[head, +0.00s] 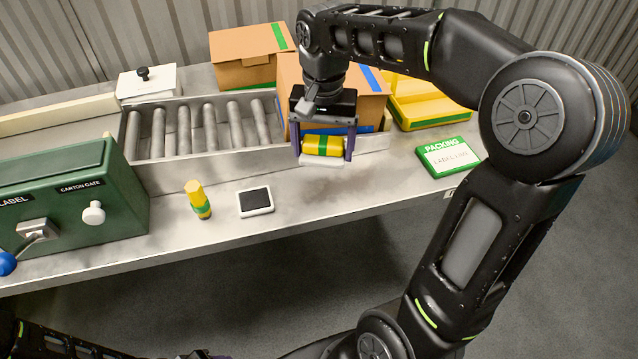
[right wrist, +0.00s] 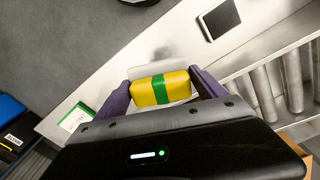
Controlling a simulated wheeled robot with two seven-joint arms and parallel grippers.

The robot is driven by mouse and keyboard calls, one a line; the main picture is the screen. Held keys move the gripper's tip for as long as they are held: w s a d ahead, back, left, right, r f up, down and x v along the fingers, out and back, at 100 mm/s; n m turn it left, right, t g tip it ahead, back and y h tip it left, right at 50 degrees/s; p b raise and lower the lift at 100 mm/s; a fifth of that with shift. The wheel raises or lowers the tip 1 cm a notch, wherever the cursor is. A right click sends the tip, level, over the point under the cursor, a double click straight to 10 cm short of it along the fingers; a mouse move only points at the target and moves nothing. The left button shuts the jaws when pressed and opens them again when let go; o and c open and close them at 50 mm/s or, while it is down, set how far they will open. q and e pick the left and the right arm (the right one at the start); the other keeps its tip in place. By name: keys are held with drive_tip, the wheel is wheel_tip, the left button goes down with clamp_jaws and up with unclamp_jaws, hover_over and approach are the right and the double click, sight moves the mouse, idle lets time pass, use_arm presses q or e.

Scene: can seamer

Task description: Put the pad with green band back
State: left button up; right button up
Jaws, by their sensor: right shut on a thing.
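The yellow pad with a green band (head: 322,145) is between the fingers of my right gripper (head: 323,148), which is shut on it. The pad also shows in the right wrist view (right wrist: 145,90), gripped at both ends by the purple fingers. A white flat piece sits along the pad's far side in that view. The pad is in front of the blue-striped carton; I cannot tell its exact height over the bench. Only a small part of my left arm's end shows at the bottom edge of the head view, and its fingers cannot be made out.
A yellow tray (head: 437,112) with a green front strip stands at the right, beside the green packing label log (head: 448,156). A white-framed dark pad (head: 256,201) and a yellow-green bottle (head: 198,200) stand on the front bench. Cartons (head: 245,55), rollers (head: 200,128) and a green machine (head: 75,195) surround them.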

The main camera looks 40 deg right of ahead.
hover_over(322, 189)
drive_tip(key=shift+f, duration=3.2)
drive_tip(key=shift+s, duration=0.1)
drive_tip(key=shift+f+p, duration=0.3)
drive_tip(key=shift+f, duration=1.55)
drive_tip(key=shift+f, duration=0.15)
drive_tip(key=o, duration=1.3)
drive_tip(key=shift+c, duration=0.2)
